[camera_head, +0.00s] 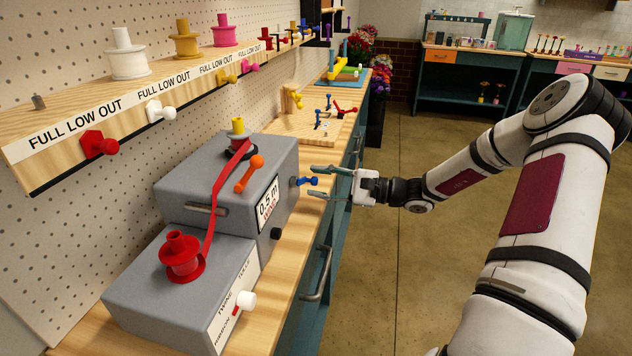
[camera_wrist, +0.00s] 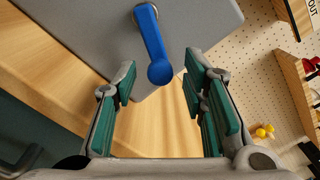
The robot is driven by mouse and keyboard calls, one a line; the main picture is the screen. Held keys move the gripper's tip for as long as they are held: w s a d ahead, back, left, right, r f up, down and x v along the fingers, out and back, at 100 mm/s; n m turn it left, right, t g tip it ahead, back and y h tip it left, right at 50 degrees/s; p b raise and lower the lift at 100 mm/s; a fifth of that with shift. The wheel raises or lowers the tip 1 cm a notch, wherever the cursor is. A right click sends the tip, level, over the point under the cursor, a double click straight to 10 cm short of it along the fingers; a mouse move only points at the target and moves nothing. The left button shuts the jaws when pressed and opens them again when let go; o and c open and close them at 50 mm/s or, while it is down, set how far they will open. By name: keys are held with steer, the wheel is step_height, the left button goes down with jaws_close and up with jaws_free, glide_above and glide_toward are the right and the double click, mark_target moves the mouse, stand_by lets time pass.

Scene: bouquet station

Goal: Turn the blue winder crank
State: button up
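The blue winder crank (camera_head: 307,181) sticks out from the right side of the upper grey winder box (camera_head: 225,170). In the wrist view the blue crank (camera_wrist: 150,42) shows as an arm with a round knob at its lower end. My gripper (camera_head: 322,182) is open, with its fingers pointing at the crank. In the wrist view the green-padded fingertips (camera_wrist: 158,82) stand apart on either side of the knob, which appears between or just ahead of them. I cannot tell whether either finger touches it. Nothing is held.
An orange lever (camera_head: 249,174) and a red ribbon (camera_head: 222,195) are on the winder. A lower grey box (camera_head: 180,290) with a red spool and white knob stands nearer. A wooden board (camera_head: 310,128) with small cranks lies beyond. Open floor (camera_head: 400,280) lies right of the bench.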

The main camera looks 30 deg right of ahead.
steer(key=shift+w+a, duration=0.45)
jaws_close()
steer(key=m+p, duration=0.1)
steer(key=f+m+p, duration=0.1)
steer(key=m, duration=0.1)
steer(key=s+a+m+p, duration=0.1)
steer(key=m, duration=0.1)
steer(key=shift+f, duration=0.2)
steer(key=m, duration=0.1)
steer(key=m+p, duration=0.1)
steer(key=s+a+m+p, duration=0.1)
steer(key=shift+f+m, duration=0.4)
steer(key=m, duration=0.2)
steer(key=s+a+m+p, duration=0.1)
steer(key=m, duration=0.1)
steer(key=shift+s+f+m, duration=0.15)
steer(key=shift+m, duration=0.15)
steer(key=shift+s+a+r+m+p, duration=0.1)
steer(key=shift+s+a+m+p, duration=0.15)
steer(key=shift+m, duration=0.5)
steer(key=shift+s+a+r+m+p, duration=0.1)
steer(key=shift+a+m+p, duration=0.1)
steer(key=shift+m, duration=0.5)
steer(key=shift+s+a+m+p, duration=0.2)
steer(key=shift+m+p, duration=0.05)
steer(key=shift+m, duration=0.5)
